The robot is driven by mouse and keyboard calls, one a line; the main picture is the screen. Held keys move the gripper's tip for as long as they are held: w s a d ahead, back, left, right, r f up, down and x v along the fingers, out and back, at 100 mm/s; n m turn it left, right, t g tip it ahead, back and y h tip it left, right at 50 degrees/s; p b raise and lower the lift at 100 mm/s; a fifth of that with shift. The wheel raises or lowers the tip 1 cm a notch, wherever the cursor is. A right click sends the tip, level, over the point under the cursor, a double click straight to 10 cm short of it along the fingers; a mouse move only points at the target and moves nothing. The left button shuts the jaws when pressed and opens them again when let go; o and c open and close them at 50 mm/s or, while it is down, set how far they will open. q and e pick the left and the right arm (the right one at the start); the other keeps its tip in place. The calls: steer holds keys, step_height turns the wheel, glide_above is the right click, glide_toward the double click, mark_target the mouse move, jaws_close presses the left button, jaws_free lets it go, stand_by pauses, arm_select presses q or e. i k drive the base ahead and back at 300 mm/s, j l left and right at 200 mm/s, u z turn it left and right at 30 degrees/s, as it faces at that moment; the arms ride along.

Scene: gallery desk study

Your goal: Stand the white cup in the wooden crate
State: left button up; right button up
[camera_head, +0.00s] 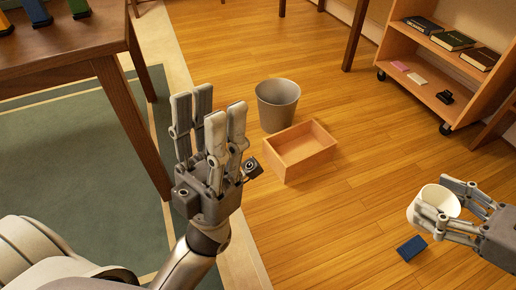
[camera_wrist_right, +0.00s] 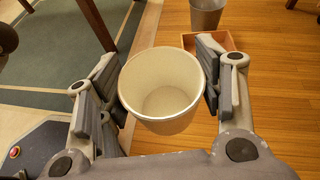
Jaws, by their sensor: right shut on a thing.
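The white cup (camera_head: 424,212) is held between the fingers of my right gripper (camera_head: 440,206), at the right of the head view. In the right wrist view the cup (camera_wrist_right: 160,115) sits between the finger pads, its open mouth facing the camera and its inside empty. The wooden crate (camera_head: 309,163) stands on the floor in the middle of the head view, open at the top and empty where I see it. The cup is apart from it, to its right and nearer. My left gripper (camera_head: 208,108) is empty, fingers pointing up and spread apart, left of the crate.
A grey bin (camera_head: 278,108) stands right behind the crate. A small blue object (camera_head: 411,248) lies on the floor below the cup. A dark wooden table (camera_head: 70,45) is at upper left, a wheeled bookshelf (camera_head: 420,65) at upper right. Wooden floor between crate and cup is clear.

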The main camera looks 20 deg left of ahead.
mark_target(288, 158)
steer(key=i+l+u, duration=0.1)
steer(key=i+u, duration=0.35)
steer(key=i+l+u, duration=0.25)
steer(key=u, duration=0.2)
steer(key=i+l+u, duration=0.3)
steer(key=u, duration=0.15)
